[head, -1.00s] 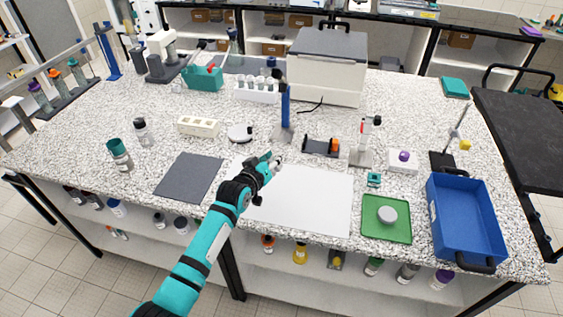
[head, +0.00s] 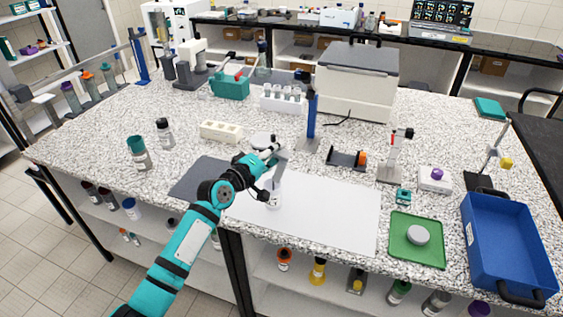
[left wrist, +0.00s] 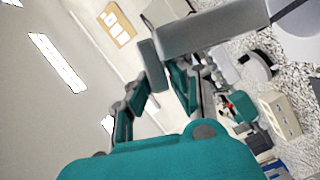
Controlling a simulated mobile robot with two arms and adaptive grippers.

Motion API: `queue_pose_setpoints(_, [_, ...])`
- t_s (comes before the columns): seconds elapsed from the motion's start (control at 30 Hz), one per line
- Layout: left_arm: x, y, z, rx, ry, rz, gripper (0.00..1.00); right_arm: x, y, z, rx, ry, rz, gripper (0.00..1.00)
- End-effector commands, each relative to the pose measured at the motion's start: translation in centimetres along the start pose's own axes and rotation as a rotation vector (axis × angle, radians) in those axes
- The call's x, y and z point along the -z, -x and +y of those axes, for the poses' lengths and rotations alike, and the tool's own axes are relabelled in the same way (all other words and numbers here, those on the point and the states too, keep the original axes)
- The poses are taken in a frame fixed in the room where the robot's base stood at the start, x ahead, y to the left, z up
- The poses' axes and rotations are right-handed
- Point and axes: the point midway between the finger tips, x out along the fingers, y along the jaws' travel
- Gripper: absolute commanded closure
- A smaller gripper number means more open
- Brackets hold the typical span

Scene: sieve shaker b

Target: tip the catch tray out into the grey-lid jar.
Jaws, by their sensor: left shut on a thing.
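My left gripper (head: 266,158) is shut on the small grey catch tray (head: 281,162), which is held tilted over the white mat. The tray also shows close up in the left wrist view (left wrist: 215,30), across the top between the fingers. A small pale open jar (head: 273,196) stands upright on the mat just below the tray, partly behind my wrist. The tray's lower end is close to the jar's mouth; I cannot tell whether they touch. A round grey lid (head: 418,235) lies on the green tray (head: 402,256). The contents of tray and jar are not visible. My right gripper is not in view.
A blue upright stand (head: 312,118) is behind the tray, with a round pale device (head: 263,140) to its left. The white mat (head: 335,215) is clear right of the jar. A dark mat (head: 198,180) lies left, and a blue bin (head: 508,245) right.

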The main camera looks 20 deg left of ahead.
Motion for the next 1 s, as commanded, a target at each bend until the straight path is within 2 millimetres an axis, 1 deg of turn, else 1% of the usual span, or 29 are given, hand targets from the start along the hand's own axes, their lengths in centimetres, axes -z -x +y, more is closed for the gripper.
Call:
queue_pose_setpoints(0.03, [0.1,0.1,-0.5,-0.013,0.026,0.004,1.0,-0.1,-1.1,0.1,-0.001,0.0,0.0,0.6])
queue_pose_setpoints(0.6, [2.8,1.3,-1.9,-0.143,0.341,0.031,1.0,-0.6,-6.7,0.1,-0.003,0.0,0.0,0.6])
queue_pose_setpoints(0.8, [3.6,1.7,-2.4,-0.186,0.445,0.04,1.0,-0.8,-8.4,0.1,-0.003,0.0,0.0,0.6])
queue_pose_setpoints(1.0, [4.1,1.9,-2.7,-0.214,0.514,0.047,1.0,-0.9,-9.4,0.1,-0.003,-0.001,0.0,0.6])
